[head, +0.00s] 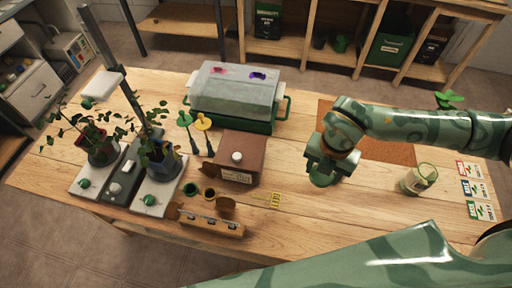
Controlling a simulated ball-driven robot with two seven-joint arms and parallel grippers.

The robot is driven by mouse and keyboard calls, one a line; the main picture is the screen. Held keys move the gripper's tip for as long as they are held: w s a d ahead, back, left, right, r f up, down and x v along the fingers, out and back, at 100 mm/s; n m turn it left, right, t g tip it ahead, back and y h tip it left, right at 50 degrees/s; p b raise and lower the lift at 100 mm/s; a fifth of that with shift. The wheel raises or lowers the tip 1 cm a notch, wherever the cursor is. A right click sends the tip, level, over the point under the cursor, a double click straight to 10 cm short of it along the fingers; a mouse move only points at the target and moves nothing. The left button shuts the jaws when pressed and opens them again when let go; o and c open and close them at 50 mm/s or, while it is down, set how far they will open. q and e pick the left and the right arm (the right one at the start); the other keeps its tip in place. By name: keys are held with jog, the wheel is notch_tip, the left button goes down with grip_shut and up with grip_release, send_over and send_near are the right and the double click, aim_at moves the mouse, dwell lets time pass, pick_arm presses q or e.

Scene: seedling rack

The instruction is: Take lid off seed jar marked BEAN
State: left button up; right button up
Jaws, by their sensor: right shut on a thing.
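A glass jar (417,180) with a pale label stands on the right part of the table; the writing is too small to read. Its top looks open, with a greenish rim. My right gripper (322,176) is well to the left of the jar, pointing down, shut on a small round green piece that looks like the lid (321,181). The fingers are mostly hidden by the wrist. I cannot tell whether the green piece touches the table. My left gripper is out of view.
Seed packets (477,190) lie right of the jar. An orange-brown mat (385,150) lies behind my right arm. A brown box (238,158), a grey-covered bin (235,95) and potted plants (160,160) stand to the left. Bare wood lies in front of the gripper.

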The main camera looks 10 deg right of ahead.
jog(key=m, duration=0.2)
jog(key=shift+s+f+m, duration=0.25)
jog(key=shift+s+m, duration=0.05)
jog(key=shift+s, duration=0.05)
jog(key=shift+w+f, duration=0.2)
jog(key=shift+w, duration=0.05)
jog(key=w+a+f+b, duration=0.2)
jog(key=w+f, duration=0.2)
jog(key=w, duration=0.5)
jog(key=b, duration=0.2)
send_over(289, 163)
jog(key=shift+m, duration=0.3)
jog(key=f, duration=0.5)
jog(key=shift+s+f, duration=0.15)
jog(key=shift+s, duration=0.15)
jog(key=shift+w+f, duration=0.15)
jog(key=shift+f, duration=0.1)
notch_tip(289, 163, down, 3)
jog(key=shift+f+b, duration=0.1)
jog(key=shift+b, duration=0.3)
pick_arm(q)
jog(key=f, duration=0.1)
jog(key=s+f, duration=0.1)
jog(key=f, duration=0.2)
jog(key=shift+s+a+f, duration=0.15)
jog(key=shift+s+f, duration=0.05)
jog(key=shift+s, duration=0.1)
